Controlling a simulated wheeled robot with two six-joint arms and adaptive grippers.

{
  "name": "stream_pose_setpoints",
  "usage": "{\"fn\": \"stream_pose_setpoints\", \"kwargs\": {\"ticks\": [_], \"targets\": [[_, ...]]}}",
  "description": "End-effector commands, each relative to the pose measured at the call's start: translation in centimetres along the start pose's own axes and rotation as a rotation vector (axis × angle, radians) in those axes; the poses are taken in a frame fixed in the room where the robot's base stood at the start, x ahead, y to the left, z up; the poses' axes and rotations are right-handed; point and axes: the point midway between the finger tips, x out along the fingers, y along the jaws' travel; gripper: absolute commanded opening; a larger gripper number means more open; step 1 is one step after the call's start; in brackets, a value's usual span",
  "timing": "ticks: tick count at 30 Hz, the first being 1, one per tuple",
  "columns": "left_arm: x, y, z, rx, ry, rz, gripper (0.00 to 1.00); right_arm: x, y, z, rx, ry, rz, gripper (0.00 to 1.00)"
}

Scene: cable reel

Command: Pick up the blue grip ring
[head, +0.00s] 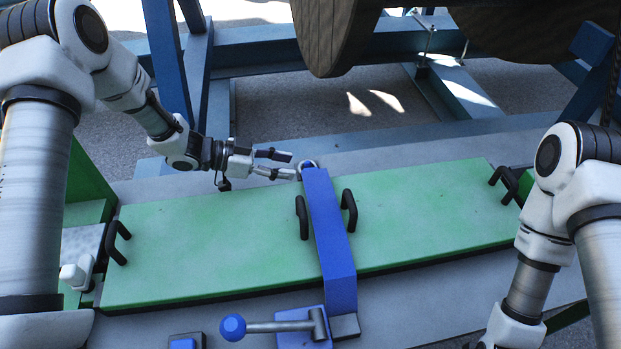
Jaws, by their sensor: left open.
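A small ring (308,163) shows at the far end of a long blue bar (329,231). Its colour is hard to make out at this size; it looks partly grey. My left gripper (294,165) is open, with its fingers pointing right, just left of the ring. The lower fingertip is very close to the ring and overlaps it in the picture; I cannot tell whether they touch. Nothing shows between the fingers. My right arm comes in at the right, and its gripper is out of the picture.
The blue bar crosses a green panel (200,240) with black handles (302,217) near the bar and at both ends. A lever with a blue ball knob (233,327) stands in front. A wooden reel (335,40) and blue frame beams (270,57) are behind.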

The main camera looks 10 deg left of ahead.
Motion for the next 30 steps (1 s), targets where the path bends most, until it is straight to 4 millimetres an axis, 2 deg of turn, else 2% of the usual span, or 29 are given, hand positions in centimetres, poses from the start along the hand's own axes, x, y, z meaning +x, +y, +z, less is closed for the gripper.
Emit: {"fn": "stream_pose_setpoints", "kwargs": {"ticks": [12,20,21,23,24,30], "targets": [[6.5,0.0,-0.3,0.001,-0.002,0.003,0.42,-0.9,0.0,0.0,0.000,0.001,0.000,0.40],[7.0,-0.1,-0.3,0.000,0.001,0.000,0.42,-0.9,0.0,0.0,0.000,0.000,0.000,0.40],[7.0,-0.1,-0.3,0.000,0.000,0.000,0.28,-0.9,0.0,0.0,0.000,0.000,0.000,0.40],[7.0,-0.1,-0.3,0.000,0.000,0.000,0.06,-0.9,0.0,0.0,0.000,0.000,0.000,0.40],[7.0,-0.1,-0.3,0.000,0.000,0.000,0.00,-0.9,0.0,0.0,0.000,0.000,0.000,0.40],[7.0,-0.1,-0.3,0.000,0.001,0.000,0.00,-0.9,0.0,0.0,0.000,0.000,0.000,0.40]]}}
